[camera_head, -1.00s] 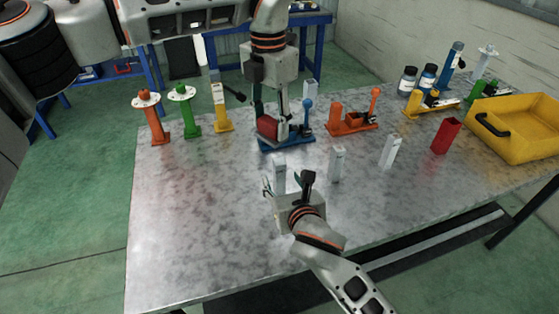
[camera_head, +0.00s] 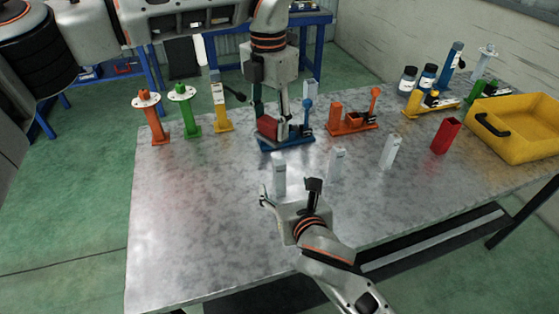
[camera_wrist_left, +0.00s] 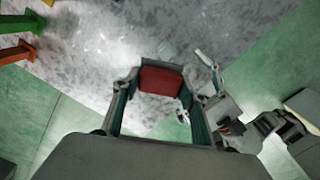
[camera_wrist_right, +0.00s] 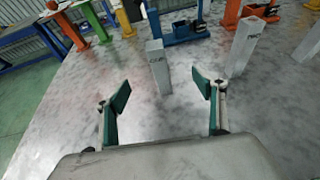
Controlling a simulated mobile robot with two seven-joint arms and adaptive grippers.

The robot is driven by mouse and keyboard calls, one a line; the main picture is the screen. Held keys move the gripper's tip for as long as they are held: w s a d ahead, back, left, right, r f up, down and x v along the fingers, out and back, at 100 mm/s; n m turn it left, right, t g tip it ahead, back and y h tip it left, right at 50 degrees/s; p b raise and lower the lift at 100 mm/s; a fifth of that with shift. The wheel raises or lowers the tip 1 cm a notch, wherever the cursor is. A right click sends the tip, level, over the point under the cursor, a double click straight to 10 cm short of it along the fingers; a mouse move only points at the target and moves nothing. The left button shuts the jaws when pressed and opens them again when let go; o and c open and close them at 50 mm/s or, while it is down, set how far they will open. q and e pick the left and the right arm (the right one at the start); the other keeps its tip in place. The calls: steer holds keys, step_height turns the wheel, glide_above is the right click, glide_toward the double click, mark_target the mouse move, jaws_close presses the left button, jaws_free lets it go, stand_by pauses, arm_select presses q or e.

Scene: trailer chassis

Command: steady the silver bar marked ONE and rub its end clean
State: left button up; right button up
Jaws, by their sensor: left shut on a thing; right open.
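A silver bar (camera_head: 279,174) stands upright on the metal table, just beyond my right gripper (camera_head: 287,193). In the right wrist view the bar (camera_wrist_right: 158,68) has small dark lettering near its top that I cannot read surely. It stands ahead of the right gripper's (camera_wrist_right: 160,91) open, empty fingers, apart from them. My left gripper (camera_head: 275,120) is shut on a red block (camera_head: 267,127), held over the blue clamp stand (camera_head: 290,143). The red block (camera_wrist_left: 162,80) fills the space between the left gripper's (camera_wrist_left: 160,84) fingers in the left wrist view.
Other silver bars (camera_head: 338,162) (camera_head: 390,151) stand to the right, with a red holder (camera_head: 446,136) and a yellow bin (camera_head: 515,145) beyond. An orange clamp stand (camera_head: 353,123) is behind. Orange and green posts (camera_head: 187,125) stand at the back left. The table's front left is clear.

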steer(key=v, duration=1.2)
steer(key=shift+s+f, duration=0.1)
steer(key=shift+s, duration=0.05)
